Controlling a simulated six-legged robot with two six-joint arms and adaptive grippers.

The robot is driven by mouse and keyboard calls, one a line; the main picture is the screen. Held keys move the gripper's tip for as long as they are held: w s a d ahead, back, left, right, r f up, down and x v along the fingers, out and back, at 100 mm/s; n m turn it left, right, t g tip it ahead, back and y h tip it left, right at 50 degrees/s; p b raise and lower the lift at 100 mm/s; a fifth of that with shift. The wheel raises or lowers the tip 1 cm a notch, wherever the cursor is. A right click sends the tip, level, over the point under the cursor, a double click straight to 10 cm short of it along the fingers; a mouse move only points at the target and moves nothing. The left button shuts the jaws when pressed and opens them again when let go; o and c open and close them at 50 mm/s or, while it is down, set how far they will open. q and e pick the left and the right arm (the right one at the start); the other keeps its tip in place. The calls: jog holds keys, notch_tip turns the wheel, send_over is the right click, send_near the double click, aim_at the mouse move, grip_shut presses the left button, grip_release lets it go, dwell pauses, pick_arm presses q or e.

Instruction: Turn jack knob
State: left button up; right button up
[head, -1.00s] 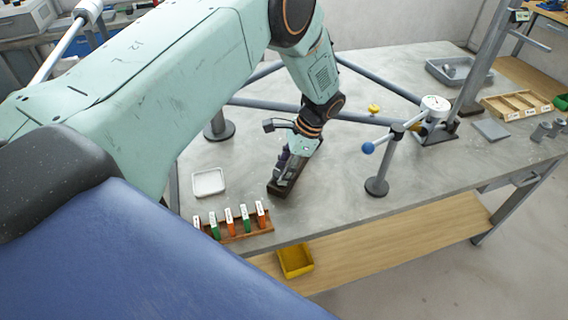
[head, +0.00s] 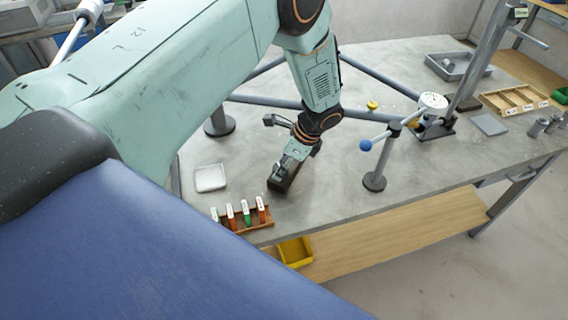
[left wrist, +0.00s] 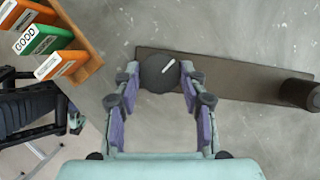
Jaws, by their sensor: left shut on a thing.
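The jack is a dark flat bar (left wrist: 235,87) lying on the grey table. At its left end in the left wrist view is a dark round knob (left wrist: 158,73) with a white mark on top. My left gripper (left wrist: 159,80) is shut on the knob, with one purple-padded finger on each side of it. In the head view my left gripper (head: 281,178) points down at the dark jack (head: 285,183) near the table's front edge, and the knob is hidden there. My right gripper is not in view.
A wooden rack (head: 250,224) of orange and green labelled tags and a white tray (head: 210,178) stand left of the gripper. A stand with a blue ball (head: 366,145) and a dial gauge (head: 433,103) are to the right. Grey frame tubes (head: 265,101) run behind.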

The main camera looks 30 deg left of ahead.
pick_arm(q)
jog(key=shift+w+a+r, duration=0.1)
jog(key=shift+r, duration=0.05)
jog(key=o, duration=1.1)
jog(key=shift+o, duration=0.2)
jog(key=shift+r, duration=0.15)
jog(key=v, duration=1.1)
jog(key=shift+r, duration=0.3)
jog(key=shift+d, duration=0.25)
jog(key=shift+f, duration=0.1)
